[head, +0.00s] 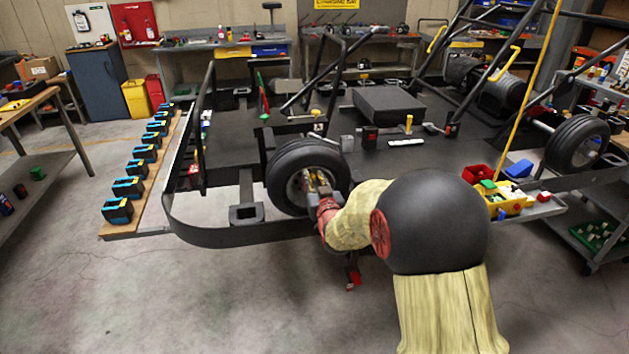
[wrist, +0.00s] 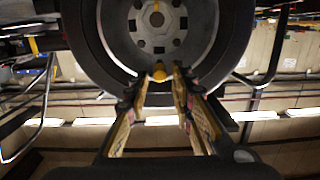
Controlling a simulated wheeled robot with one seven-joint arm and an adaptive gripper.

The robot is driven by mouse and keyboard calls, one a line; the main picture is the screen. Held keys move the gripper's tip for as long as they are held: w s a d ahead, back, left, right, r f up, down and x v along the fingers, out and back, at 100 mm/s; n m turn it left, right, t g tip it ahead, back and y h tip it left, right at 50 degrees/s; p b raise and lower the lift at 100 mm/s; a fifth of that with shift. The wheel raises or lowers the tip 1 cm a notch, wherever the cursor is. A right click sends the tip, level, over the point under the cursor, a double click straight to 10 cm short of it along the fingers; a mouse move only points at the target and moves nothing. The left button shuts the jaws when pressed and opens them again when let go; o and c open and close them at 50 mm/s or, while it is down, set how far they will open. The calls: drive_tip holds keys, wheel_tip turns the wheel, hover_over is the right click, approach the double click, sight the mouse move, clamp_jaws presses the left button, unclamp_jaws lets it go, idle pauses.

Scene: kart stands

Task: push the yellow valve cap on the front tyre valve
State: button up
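The front tyre (head: 283,165) is a black wheel with a grey hub, mounted on the kart's near side. It fills the upper middle of the wrist view (wrist: 88,40). The yellow valve cap (wrist: 159,73) shows at the rim's edge in the wrist view, in the gap between my fingertips. My gripper (wrist: 160,82) is open, with one finger on each side of the cap. I cannot tell whether either finger touches it. In the head view my gripper (head: 316,184) is at the wheel's hub, and the cap cannot be made out clearly there.
The kart's curved bumper (head: 215,234) runs left of the wheel. A plank of blue-and-black boxes (head: 128,187) lies farther left. A yellow tray (head: 510,205) of small parts stands right of my arm. The concrete floor at front left is clear.

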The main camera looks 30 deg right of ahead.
drive_tip(key=shift+o, duration=1)
drive_tip(key=v, duration=1.2)
